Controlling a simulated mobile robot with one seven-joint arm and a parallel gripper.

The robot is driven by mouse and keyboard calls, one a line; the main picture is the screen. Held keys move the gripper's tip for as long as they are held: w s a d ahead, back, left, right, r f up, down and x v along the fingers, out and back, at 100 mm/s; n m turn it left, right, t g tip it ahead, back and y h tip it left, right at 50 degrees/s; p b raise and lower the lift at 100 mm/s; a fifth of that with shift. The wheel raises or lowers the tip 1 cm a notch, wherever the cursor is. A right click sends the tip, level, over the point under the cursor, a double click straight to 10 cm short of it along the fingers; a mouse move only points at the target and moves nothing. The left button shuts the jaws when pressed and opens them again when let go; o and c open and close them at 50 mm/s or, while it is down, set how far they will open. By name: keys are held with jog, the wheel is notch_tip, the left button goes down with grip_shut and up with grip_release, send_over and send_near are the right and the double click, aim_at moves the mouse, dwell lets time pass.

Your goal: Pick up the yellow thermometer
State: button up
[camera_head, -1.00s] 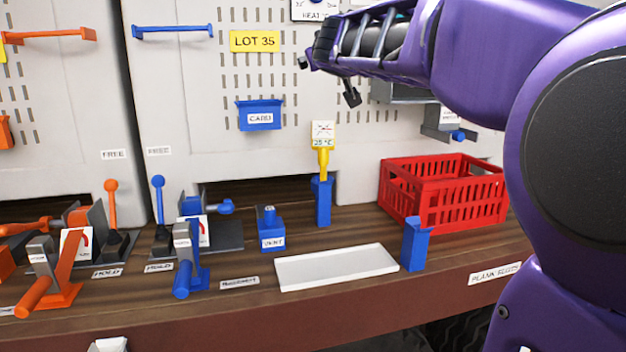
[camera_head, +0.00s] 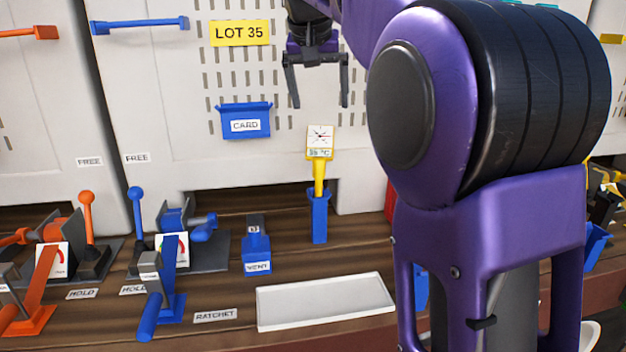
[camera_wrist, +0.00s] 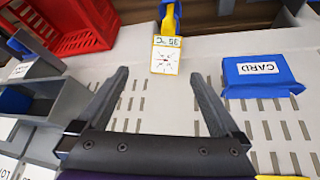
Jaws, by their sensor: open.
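The yellow thermometer (camera_head: 319,175) stands upright in a blue holder (camera_head: 319,218) on the wooden bench, its white dial face at the top. It also shows in the wrist view (camera_wrist: 166,50), at the top centre, beyond the fingertips. My gripper (camera_head: 318,105) is open and empty, pointing down above the thermometer in the head view. In the wrist view my gripper (camera_wrist: 158,80) has its two fingers spread, with the dial roughly between their lines. The thermometer's lower stem is hidden inside the holder.
A blue CARD box (camera_head: 245,121) hangs on the panel left of the thermometer. A white tray (camera_head: 325,303) lies in front, and a blue VENT block (camera_head: 256,250) stands to the left. The red crate (camera_wrist: 72,32) is mostly hidden behind my arm in the head view.

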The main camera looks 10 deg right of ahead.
aim_at(319, 155)
jog(key=shift+g+y, duration=0.5)
jog(key=shift+y, duration=0.1)
jog(key=x, duration=0.7)
jog(key=a+x, duration=0.1)
jog(key=x, duration=0.3)
jog(key=shift+s+d+f, duration=0.1)
jog(key=shift+f, duration=0.2)
jog(key=shift+w+d+x, duration=0.15)
jog(key=shift+x, duration=1.4)
jog(key=shift+w+d+x, duration=0.1)
jog(key=shift+x, duration=1.5)
jog(key=shift+r, duration=0.15)
grip_shut()
